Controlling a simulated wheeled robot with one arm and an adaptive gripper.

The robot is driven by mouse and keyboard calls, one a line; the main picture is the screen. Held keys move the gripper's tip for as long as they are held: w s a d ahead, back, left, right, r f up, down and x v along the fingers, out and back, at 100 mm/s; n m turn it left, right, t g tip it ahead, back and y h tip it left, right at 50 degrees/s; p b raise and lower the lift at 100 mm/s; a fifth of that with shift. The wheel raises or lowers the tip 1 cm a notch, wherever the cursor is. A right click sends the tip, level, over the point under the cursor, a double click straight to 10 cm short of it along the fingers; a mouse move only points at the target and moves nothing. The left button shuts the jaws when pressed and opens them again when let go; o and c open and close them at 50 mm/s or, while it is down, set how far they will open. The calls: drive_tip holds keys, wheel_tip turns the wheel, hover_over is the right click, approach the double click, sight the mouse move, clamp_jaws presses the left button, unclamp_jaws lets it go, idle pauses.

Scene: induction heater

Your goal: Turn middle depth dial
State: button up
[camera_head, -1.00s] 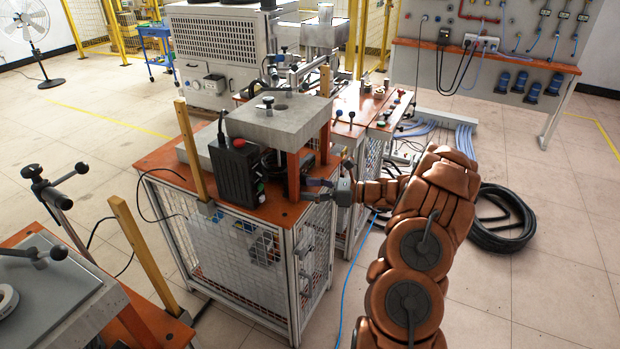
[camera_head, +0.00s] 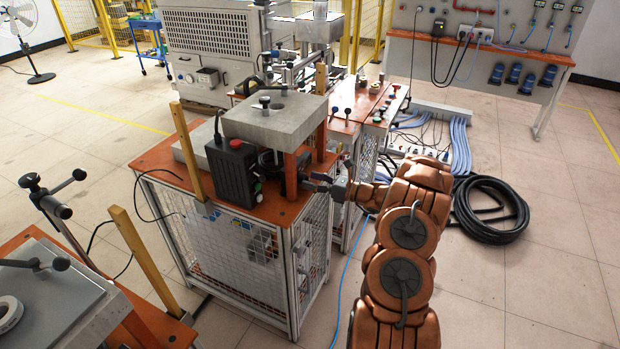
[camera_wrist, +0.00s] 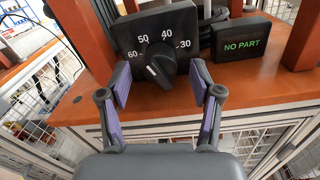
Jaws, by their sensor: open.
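The depth dial (camera_wrist: 160,70) is a black round knob with a light pointer line on a dark panel (camera_wrist: 124,36) marked 60, 50, 40 and 30. The pointer is angled up and left of the 40 mark. In the wrist view my gripper (camera_wrist: 160,88) is open, its purple-padded fingers on either side of and a little nearer than the knob, with nothing between them. In the head view my gripper (camera_head: 313,182) reaches in low beside the orange post of the middle station; the dial is hidden there.
A "NO PART" display (camera_wrist: 241,44) stands right of the dial panel. Orange posts (camera_wrist: 303,35) rise at the sides. In the head view, the grey press block (camera_head: 275,118) sits above the orange tabletop (camera_head: 160,156). A black hose coil (camera_head: 490,210) lies on the floor at right.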

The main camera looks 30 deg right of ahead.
drive_tip(key=shift+w+a, duration=0.3)
drive_tip(key=shift+w, duration=0.1)
drive_tip(key=c, duration=1.1)
drive_tip(key=shift+f+n+b, duration=0.25)
drive_tip(key=shift+n+b, duration=0.35)
drive_tip(key=shift+b, duration=0.85)
drive_tip(key=n+b, duration=0.2)
drive_tip(key=b, duration=0.2)
drive_tip(key=n+b, duration=0.2)
drive_tip(key=b, duration=0.2)
drive_tip(key=shift+a, duration=0.1)
drive_tip(key=shift+s+r+n+b, duration=0.1)
drive_tip(key=shift+r+n+b, duration=0.05)
drive_tip(key=shift+n+b, duration=1.45)
